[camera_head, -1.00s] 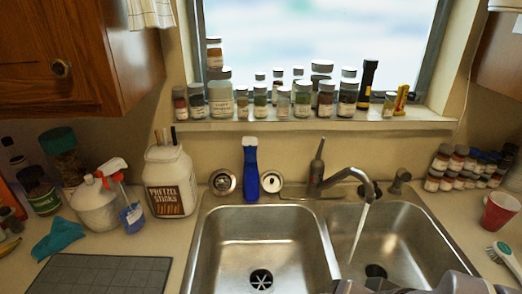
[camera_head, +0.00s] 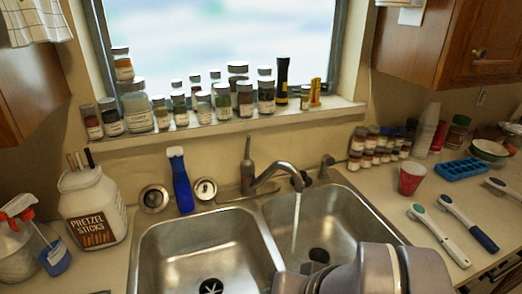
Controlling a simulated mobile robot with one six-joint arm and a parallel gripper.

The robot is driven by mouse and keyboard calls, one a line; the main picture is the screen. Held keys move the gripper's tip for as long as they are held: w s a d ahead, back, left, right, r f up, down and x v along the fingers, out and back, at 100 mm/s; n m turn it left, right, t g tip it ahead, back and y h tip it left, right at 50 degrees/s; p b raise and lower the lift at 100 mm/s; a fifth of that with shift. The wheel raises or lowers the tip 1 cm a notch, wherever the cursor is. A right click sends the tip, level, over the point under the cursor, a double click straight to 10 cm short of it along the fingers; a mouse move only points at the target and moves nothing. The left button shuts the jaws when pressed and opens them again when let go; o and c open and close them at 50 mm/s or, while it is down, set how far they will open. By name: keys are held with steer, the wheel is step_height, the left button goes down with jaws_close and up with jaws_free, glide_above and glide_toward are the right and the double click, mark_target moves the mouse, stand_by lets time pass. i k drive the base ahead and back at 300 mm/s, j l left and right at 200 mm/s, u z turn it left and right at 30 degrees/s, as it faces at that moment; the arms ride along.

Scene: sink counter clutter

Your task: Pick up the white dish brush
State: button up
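A dish brush with a white handle and a teal-edged head (camera_head: 440,236) lies on the counter right of the sink. Its head points up and left, and its handle runs down to the right. My arm (camera_head: 375,270) shows at the bottom edge, in front of the right basin and left of this brush, apart from it in the picture. Grey parts at the arm's left end reach over the sink's front, but I cannot make out the fingers or whether they are open or shut.
A blue-handled brush (camera_head: 470,224) lies just right of the white one, and another brush (camera_head: 504,188) is farther right. A red cup (camera_head: 411,178) and a blue tray (camera_head: 463,168) stand behind. The faucet (camera_head: 272,176) runs water into the sink (camera_head: 205,262).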

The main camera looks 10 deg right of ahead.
mark_target(417, 211)
steer(key=z, duration=1.7)
steer(key=i+l+u, duration=0.5)
steer(key=l+u, duration=0.15)
steer(key=i+l+u, duration=0.15)
steer(key=l+u, duration=0.15)
steer(key=i+l+u, duration=0.1)
steer(key=l+u, duration=0.2)
steer(key=l, duration=0.25)
steer(key=i+l+u, duration=0.1)
steer(key=l+u, duration=0.25)
steer(key=l, duration=0.15)
steer(key=l+u, duration=0.3)
steer(key=l, duration=0.15)
